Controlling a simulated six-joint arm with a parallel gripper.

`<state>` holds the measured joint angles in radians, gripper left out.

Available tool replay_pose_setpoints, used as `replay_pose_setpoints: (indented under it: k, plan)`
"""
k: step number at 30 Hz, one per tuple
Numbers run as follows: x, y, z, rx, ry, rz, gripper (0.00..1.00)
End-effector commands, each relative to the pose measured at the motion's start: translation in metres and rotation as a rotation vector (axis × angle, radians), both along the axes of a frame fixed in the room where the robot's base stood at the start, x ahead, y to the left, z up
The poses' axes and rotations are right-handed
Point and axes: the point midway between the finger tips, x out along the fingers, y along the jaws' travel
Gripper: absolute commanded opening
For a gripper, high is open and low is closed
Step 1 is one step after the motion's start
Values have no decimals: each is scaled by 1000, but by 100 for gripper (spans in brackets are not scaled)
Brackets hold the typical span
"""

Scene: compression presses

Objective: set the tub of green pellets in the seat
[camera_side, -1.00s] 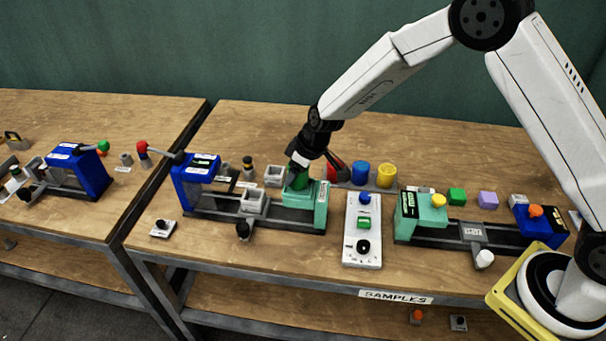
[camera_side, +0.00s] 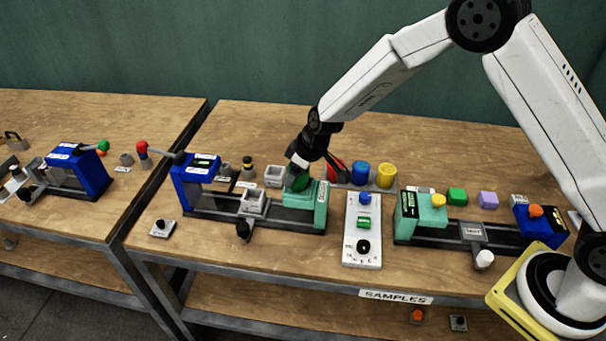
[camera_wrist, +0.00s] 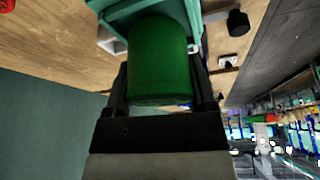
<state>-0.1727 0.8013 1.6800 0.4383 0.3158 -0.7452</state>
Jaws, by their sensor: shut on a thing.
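The green tub (camera_side: 297,181) is in my gripper (camera_side: 299,166), just behind and left of the teal end block (camera_side: 320,204) of the left press on the near bench. In the wrist view the tub (camera_wrist: 160,60) sits between both fingers (camera_wrist: 162,88), its far end close to the teal frame (camera_wrist: 195,22). I cannot tell if it touches the press. The pellets do not show. A grey open square holder (camera_side: 253,201) sits on that press's rail, left of the tub. A grey plate (camera_side: 472,231) with an unreadable label sits on the right press.
The blue press head (camera_side: 195,180) with a red-knobbed lever stands left. Red, blue (camera_side: 360,173) and yellow (camera_side: 386,175) tubs stand behind the tub, to the right. A button panel (camera_side: 362,230) lies between the presses. A grey square cup (camera_side: 274,176) is close behind.

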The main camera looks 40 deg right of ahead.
Motion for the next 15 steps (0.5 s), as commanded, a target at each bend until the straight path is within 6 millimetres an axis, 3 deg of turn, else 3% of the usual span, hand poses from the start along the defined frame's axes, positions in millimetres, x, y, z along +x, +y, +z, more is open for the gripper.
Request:
replay_pose_setpoints:
  k: [15]
  plan:
    - [0,0,-6,0,0,0,12]
